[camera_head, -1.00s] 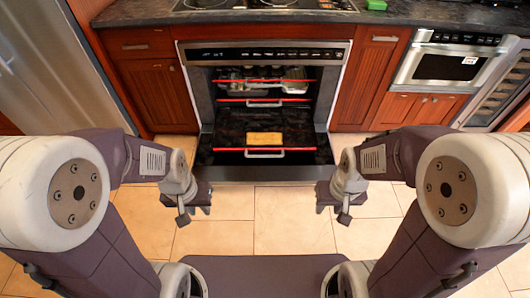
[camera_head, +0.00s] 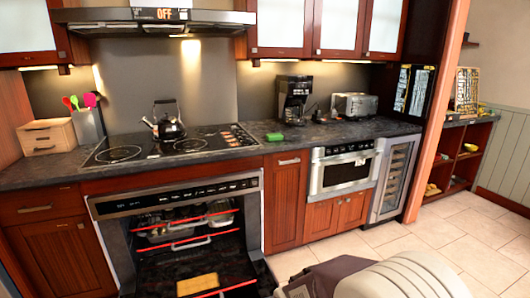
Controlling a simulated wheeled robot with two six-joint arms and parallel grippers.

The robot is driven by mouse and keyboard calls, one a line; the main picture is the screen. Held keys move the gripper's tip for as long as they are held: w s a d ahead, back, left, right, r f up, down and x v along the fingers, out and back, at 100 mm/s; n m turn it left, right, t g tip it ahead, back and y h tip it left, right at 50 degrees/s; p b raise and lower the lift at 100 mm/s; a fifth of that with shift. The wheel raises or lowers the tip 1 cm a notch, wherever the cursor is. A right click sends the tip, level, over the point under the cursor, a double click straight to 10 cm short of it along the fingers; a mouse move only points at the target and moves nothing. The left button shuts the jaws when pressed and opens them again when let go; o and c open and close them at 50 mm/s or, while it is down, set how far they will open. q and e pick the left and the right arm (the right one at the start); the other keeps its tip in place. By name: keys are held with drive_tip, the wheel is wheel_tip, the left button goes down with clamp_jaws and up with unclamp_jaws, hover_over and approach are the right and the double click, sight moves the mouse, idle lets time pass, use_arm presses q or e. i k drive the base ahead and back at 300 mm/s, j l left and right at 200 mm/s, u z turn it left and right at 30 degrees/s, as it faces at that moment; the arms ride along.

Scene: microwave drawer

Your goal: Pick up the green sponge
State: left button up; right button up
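The green sponge (camera_head: 274,137) is a small bright green block. It lies on the dark countertop (camera_head: 232,146), at the right of the cooktop and in front of the coffee maker. Nothing touches it that I can see. Part of one of my arms shows at the bottom right, but no gripper fingers are visible. Neither gripper is in this view, so I cannot see whether they are open or shut.
The oven (camera_head: 175,197) below the cooktop is open, with racks and a yellow block (camera_head: 197,285) inside. A kettle (camera_head: 168,121), coffee maker (camera_head: 294,98) and toaster (camera_head: 354,106) stand on the counter. A microwave drawer (camera_head: 345,170) is built in at right. The tiled floor (camera_head: 440,245) is clear at right.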

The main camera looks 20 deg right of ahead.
sight(277, 137)
drive_tip(key=i+l+u, duration=0.45)
drive_tip(key=l, duration=0.75)
drive_tip(key=i+l+u, duration=0.15)
drive_tip(key=l+u, duration=0.3)
drive_tip(key=l, duration=0.75)
drive_tip(key=l+u, duration=0.45)
drive_tip(key=l, duration=0.85)
